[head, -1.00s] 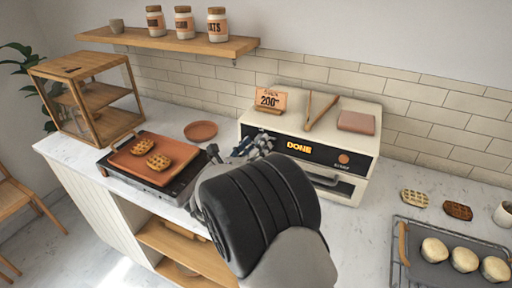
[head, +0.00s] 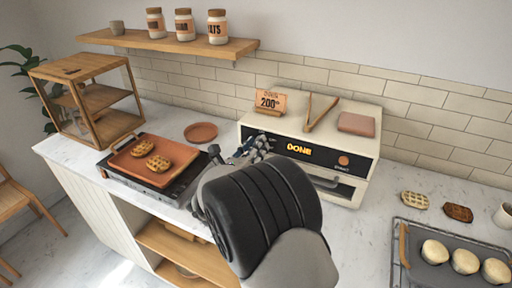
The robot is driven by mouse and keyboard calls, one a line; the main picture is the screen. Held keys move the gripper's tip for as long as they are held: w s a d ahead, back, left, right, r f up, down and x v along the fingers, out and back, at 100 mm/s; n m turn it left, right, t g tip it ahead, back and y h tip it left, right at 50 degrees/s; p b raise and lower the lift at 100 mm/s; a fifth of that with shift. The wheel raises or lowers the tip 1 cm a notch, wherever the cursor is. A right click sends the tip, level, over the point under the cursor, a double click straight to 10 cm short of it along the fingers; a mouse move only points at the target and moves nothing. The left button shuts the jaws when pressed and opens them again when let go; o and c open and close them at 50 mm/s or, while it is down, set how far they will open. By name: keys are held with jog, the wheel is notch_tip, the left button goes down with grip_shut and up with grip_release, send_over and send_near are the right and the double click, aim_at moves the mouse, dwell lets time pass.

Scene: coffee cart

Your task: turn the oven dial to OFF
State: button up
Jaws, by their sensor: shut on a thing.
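The oven (head: 360,119) is cream with a black front panel and stands on the counter at the back. Its display (head: 299,149) reads DONE in yellow letters. A round orange-brown knob or button (head: 343,160) sits right of the display, with a small label below it that I cannot read for sure. My gripper (head: 258,143) is at the left end of the front panel, partly hidden by my wrist. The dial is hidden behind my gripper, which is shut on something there. I cannot see the dial's setting.
A card reading 200 (head: 269,102), tongs (head: 321,114) and a folded cloth (head: 357,123) lie on the oven. Left are a waffle tray (head: 128,164) and a plate (head: 201,132). Right is a rack of buns (head: 408,262). A wooden shelf (head: 185,46) hangs above.

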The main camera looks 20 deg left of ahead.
jog(key=shift+n, duration=0.4)
jog(key=shift+c, duration=0.3)
jog(key=shift+r+m+y+p, duration=0.1)
jog(key=shift+m+y+p, duration=0.3)
jog(key=shift+m+p, duration=4.9)
jog(key=shift+r+m+y+p, duration=0.1)
jog(key=shift+m+y+p, duration=0.55)
jog(key=shift+m, duration=9.05)
jog(key=shift+h+p, duration=0.25)
jog(key=shift+p, duration=0.05)
